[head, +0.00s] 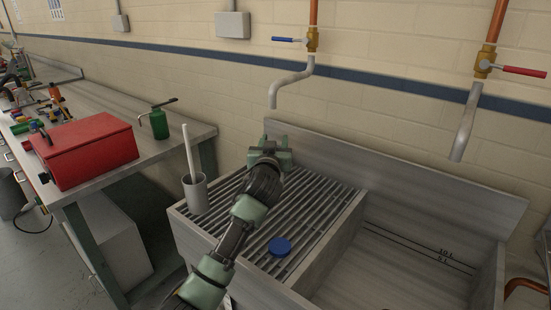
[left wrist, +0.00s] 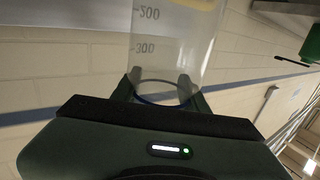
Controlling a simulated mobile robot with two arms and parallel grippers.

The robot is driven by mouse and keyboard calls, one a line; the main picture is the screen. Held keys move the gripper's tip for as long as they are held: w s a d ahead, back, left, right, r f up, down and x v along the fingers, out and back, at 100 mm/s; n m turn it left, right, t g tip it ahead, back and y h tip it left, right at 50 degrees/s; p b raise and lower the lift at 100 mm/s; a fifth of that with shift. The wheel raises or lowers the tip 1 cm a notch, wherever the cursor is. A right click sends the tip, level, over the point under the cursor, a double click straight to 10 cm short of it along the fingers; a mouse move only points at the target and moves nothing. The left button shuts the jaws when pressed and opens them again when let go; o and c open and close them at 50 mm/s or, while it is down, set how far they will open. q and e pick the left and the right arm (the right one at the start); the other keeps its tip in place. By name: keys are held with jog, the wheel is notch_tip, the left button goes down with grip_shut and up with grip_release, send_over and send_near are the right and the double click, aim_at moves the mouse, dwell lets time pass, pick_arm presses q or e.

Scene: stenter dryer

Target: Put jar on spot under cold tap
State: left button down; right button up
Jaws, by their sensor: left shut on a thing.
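The clear jar (left wrist: 172,50) has grey marks at 200 and 300, a dark blue ring near my gripper and something yellowish at the far end. My left gripper (head: 272,155) is shut on it; the fingers also show around the jar in the left wrist view (left wrist: 160,90). In the head view the gripper is over the back of the slatted drainer, below the cold tap's spout (head: 276,92). The jar cannot be made out there. The cold tap (head: 292,40) has a blue handle. My right gripper is out of view.
The slatted drainer (head: 318,222) holds a blue disc (head: 280,246) and a grey cup (head: 195,193) with a white rod. A deep sink (head: 385,268) lies right, under the red-handled tap (head: 500,68). A bench at left bears a red box (head: 92,150) and green oil can (head: 159,122).

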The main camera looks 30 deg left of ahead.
pick_arm(q)
jog(key=shift+w+a+f, duration=0.1)
jog(key=shift+f, duration=2.15)
jog(key=c, duration=0.7)
grip_release()
jog(key=shift+c, duration=0.2)
jog(key=shift+r, duration=0.1)
jog(key=b+v, duration=0.1)
jog(key=v, duration=1.1)
jog(key=shift+r, duration=0.15)
